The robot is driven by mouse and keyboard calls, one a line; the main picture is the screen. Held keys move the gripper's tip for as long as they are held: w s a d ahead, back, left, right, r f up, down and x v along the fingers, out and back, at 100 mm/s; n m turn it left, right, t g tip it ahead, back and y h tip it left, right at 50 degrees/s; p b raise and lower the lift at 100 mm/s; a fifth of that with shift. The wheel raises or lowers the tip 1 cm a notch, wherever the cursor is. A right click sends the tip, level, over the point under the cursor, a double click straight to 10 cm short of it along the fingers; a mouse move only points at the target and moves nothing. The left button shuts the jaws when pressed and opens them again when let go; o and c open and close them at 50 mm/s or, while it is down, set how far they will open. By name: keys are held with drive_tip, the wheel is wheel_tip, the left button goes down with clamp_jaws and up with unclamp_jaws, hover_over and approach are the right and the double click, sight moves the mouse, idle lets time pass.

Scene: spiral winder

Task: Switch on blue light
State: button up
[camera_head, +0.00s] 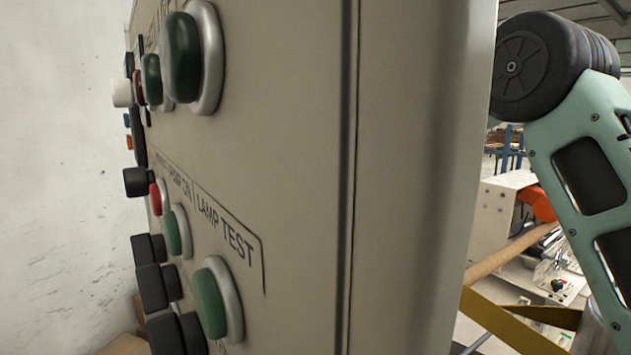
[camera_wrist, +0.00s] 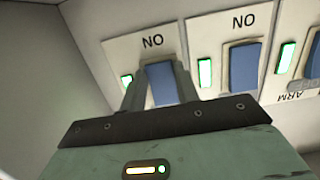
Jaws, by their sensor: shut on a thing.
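In the wrist view, my gripper (camera_wrist: 157,72) is at a blue rocker switch (camera_wrist: 162,86) on a white plate marked "NO". Its two narrow fingers stand on either side of the switch and are shut on it. A lit green indicator (camera_wrist: 127,80) is just left of the switch, partly hidden by a finger. A second blue switch (camera_wrist: 243,70) with a lit green indicator (camera_wrist: 205,73) is to the right. A third blue switch (camera_wrist: 313,60) is cut off at the right edge. No lit blue light shows. My gripper is outside the head view.
In the head view, a large beige control panel (camera_head: 290,120) fills the middle. It carries green buttons (camera_head: 210,302), a red one (camera_head: 155,198) and several black knobs (camera_head: 165,333). A white wall (camera_head: 60,160) stands at left. Behind my arm at right are a brown roll (camera_head: 510,250) and machinery.

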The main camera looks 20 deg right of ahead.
drive_tip(key=o, duration=1)
drive_tip(key=b+v, duration=0.2)
drive_tip(key=v, duration=1.5)
drive_tip(key=shift+s+d, duration=0.15)
drive_tip(key=shift+s, duration=0.05)
drive_tip(key=shift+s+f, duration=0.1)
